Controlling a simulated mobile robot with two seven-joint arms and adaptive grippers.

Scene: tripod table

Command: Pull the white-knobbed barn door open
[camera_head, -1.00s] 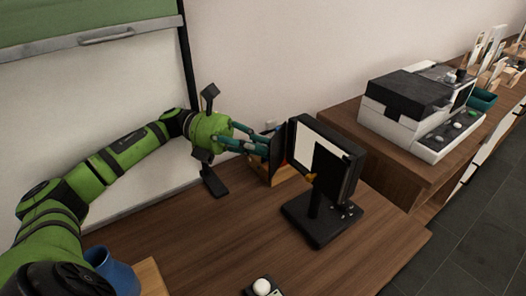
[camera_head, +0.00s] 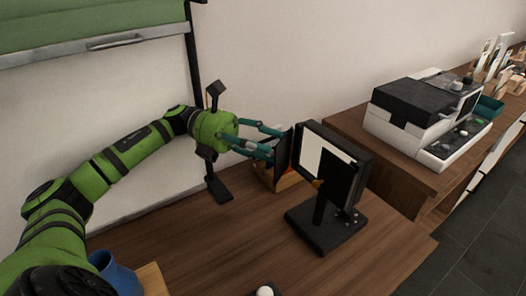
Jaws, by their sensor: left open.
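A lamp panel (camera_head: 309,148) with a bright white face and a black frame stands on a black base (camera_head: 326,233) on the wooden table. A dark barn door (camera_head: 284,152) stands out from the panel's left side. Another dark barn door (camera_head: 338,178) covers the right part of the white face and has a small yellow-orange knob (camera_head: 318,184). I cannot make out a white knob on either door. My left gripper (camera_head: 277,143) has its teal fingers spread open at the left door. I cannot tell whether they touch it. My right gripper is out of view.
A wooden box (camera_head: 283,182) with small coloured things sits behind the left door. A white-topped object (camera_head: 265,291) lies at the front edge of view. A blue cup (camera_head: 115,272) is lower left. A black-and-white machine (camera_head: 425,118) stands right. The table's middle is clear.

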